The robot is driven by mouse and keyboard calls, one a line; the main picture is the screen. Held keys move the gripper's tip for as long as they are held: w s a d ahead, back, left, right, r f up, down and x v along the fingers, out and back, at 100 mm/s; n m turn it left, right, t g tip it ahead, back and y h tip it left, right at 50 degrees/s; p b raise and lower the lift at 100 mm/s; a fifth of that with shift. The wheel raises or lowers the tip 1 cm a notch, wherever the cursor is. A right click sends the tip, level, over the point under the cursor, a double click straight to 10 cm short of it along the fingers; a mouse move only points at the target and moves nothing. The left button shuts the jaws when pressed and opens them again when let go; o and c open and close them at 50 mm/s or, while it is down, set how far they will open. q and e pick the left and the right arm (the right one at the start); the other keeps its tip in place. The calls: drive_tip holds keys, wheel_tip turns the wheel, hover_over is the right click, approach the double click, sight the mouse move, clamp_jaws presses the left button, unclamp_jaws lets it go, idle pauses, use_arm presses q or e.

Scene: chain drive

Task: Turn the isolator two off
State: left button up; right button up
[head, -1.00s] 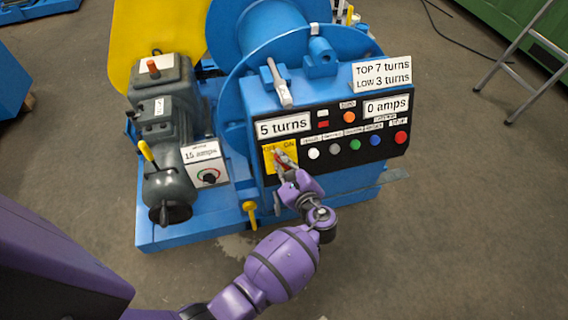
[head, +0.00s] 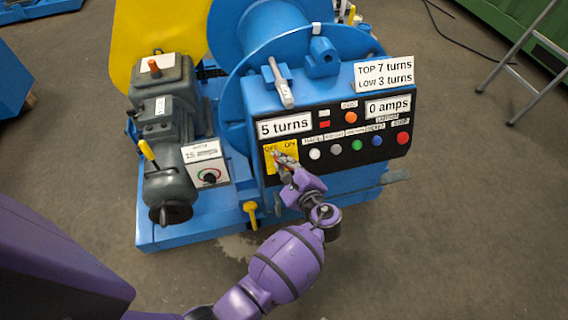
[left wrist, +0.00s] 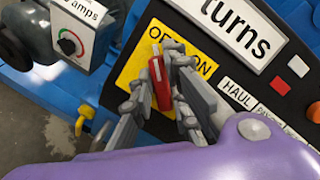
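The isolator with a yellow OFF/ON plate (head: 268,161) is at the lower left of the black control panel. Its red handle (left wrist: 161,88) shows in the left wrist view, standing out from the plate (left wrist: 134,66) near the OFF and ON lettering. My left gripper (head: 284,160) is at the plate, its fingers converging on both sides of the handle; it appears shut on it. In the left wrist view the fingers (left wrist: 158,82) hide part of the plate, and the handle's exact setting is hard to read. My right gripper is not in view.
Coloured buttons, including a green one (head: 356,145) and a red one (head: 403,138), lie to the right. A grey lever (head: 279,83) stands above the panel. A motor box with a dial (head: 208,175) is to the left. The floor in front is clear.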

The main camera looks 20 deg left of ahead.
use_arm(q)
drive_tip(key=o, duration=0.4)
drive_tip(key=shift+c, duration=0.2)
drive_tip(key=v, duration=1.2)
drive_tip(key=shift+r, duration=0.1)
